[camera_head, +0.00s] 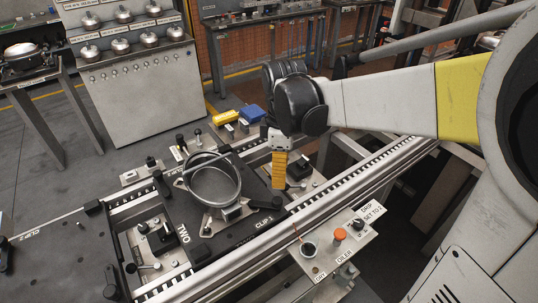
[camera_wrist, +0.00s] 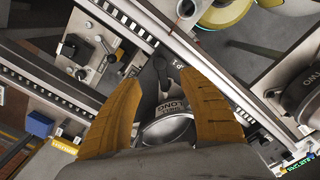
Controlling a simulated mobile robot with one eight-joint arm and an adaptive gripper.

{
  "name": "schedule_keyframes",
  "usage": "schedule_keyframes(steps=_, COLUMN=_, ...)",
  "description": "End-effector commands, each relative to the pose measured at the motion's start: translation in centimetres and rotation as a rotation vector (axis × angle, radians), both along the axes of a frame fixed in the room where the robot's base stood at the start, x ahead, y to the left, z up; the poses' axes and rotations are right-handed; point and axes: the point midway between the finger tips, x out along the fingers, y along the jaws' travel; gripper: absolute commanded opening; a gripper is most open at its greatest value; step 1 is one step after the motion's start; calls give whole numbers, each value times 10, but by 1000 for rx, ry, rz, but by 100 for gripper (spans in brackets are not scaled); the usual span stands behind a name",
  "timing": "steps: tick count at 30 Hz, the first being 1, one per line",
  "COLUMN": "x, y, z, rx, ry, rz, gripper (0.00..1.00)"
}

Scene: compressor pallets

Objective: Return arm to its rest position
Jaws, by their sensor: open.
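My gripper (camera_head: 280,183) hangs pointing down over the conveyor fixture, at the end of my arm, which reaches in from the right. Its orange fingers look like one strip in the head view. In the wrist view the gripper (camera_wrist: 158,82) is open, with its two fingers well apart. A metal part marked LONG (camera_wrist: 168,128) and a black clip-like piece (camera_wrist: 164,74) show between and below the fingers. Nothing is visibly gripped. A round metal housing (camera_head: 213,182) sits in the fixture to the left of the gripper.
A conveyor rail (camera_head: 330,178) runs diagonally beneath my arm. A control box (camera_head: 335,250) with an orange button stands in front. Blue (camera_head: 252,112) and yellow (camera_head: 224,117) blocks lie behind the fixture. A grey cabinet (camera_head: 140,85) with several metal domes stands at back left.

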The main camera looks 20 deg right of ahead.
Motion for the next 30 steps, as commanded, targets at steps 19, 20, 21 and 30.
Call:
schedule_keyframes(steps=19, x=-40, y=5, z=29, rx=30, ry=-196, rz=-342, gripper=49)
schedule_keyframes(steps=20, x=-47, y=6, z=32, rx=43, ry=-230, rz=-401, gripper=49)
schedule_keyframes(steps=21, x=-55, y=7, z=35, rx=63, ry=-275, rz=-481, gripper=49)
schedule_keyframes(steps=30, x=-98, y=12, z=42, rx=270, ry=-514, rz=-948, gripper=49)
